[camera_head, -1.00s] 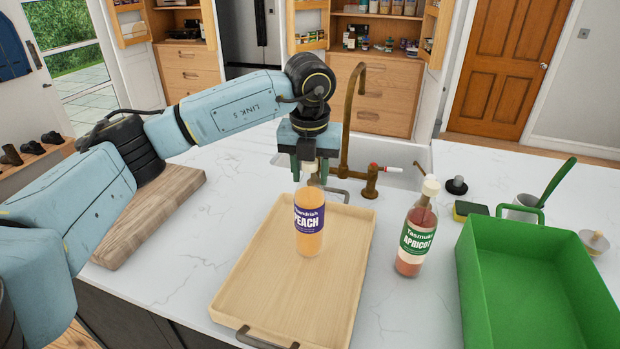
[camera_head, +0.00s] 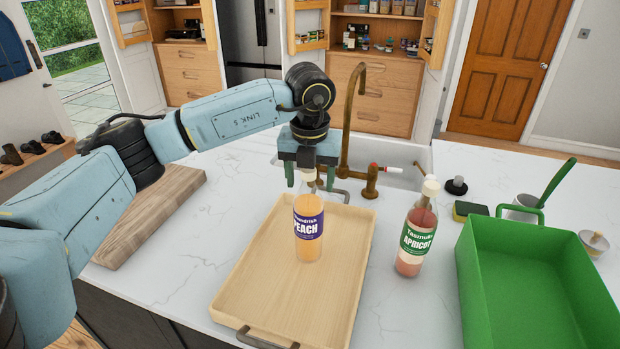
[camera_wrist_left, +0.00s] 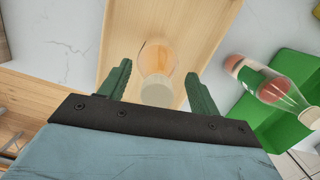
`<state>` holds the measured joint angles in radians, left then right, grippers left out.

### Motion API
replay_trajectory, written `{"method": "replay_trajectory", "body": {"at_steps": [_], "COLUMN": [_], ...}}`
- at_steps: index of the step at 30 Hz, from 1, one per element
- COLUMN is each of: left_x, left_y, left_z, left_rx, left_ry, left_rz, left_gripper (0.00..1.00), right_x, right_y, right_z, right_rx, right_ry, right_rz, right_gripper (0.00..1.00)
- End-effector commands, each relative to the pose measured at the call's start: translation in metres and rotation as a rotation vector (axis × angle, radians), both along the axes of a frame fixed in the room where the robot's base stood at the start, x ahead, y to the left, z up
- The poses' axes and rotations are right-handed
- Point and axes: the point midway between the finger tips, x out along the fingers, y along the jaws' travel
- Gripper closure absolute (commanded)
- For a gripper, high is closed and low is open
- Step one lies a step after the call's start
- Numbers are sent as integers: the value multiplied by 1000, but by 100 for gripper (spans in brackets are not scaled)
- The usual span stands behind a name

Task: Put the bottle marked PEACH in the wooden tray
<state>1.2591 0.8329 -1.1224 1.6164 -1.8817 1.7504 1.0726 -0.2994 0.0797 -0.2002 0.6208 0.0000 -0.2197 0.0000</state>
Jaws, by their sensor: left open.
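The bottle marked PEACH (camera_head: 308,228), orange with a purple label and pale cap, stands upright in the wooden tray (camera_head: 255,290). My left gripper (camera_head: 308,182) is open just above and around the bottle's cap, its fingers apart from it. In the left wrist view the bottle (camera_wrist_left: 157,65) shows between the two green fingers (camera_wrist_left: 160,85), with a gap on each side, and the tray (camera_wrist_left: 205,25) lies beneath. My right gripper is not in view.
A bottle marked APRICOT (camera_head: 416,232) stands on the white counter right of the tray. A green crate (camera_head: 480,290) is farther right. A brass tap (camera_head: 350,130) and sink are behind. A wooden board (camera_head: 150,215) lies on the left.

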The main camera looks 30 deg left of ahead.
Motion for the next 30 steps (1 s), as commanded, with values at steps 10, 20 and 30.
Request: {"method": "replay_trajectory", "body": {"at_steps": [10, 20, 30], "left_x": [-6, -11, -11], "left_y": [-4, -6, -7], "left_z": [69, 113, 117], "left_rx": [-1, -1, -1], "left_ry": [-7, -3, -1], "left_rz": [-2, 0, 0], "left_gripper": [37, 37, 37], "right_x": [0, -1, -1], "right_y": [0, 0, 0], "right_z": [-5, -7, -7], "right_rx": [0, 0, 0], "right_ry": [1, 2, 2], "right_rz": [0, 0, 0], "right_gripper": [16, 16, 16]}}
